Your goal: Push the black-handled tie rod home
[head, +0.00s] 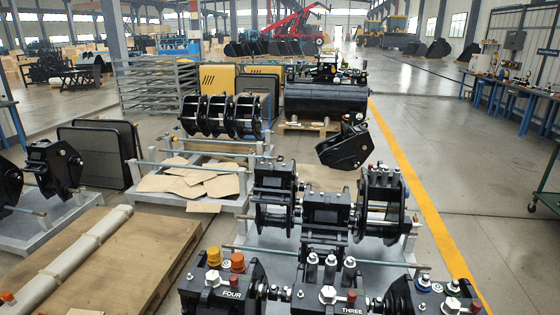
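Several long metal rods run sideways through the frames of the coupler racks. One thin rod (375,262) crosses the near rack, just behind the front couplers. Another rod (190,165) crosses the rack farther left, above cardboard sheets. I cannot make out a black handle on either, so I cannot tell which is the black-handled tie rod. The front couplers are marked FOUR (230,294) and THREE (352,310), and are cut off by the bottom edge. Neither of my grippers is in the head view.
Black couplers (325,210) stand on the near rack. A wooden pallet (130,262) with a long pale roll (75,248) lies at left. Cardboard sheets (200,182) lie on the left rack. Open floor with a yellow line (425,205) runs along the right; blue benches (515,98) stand beyond.

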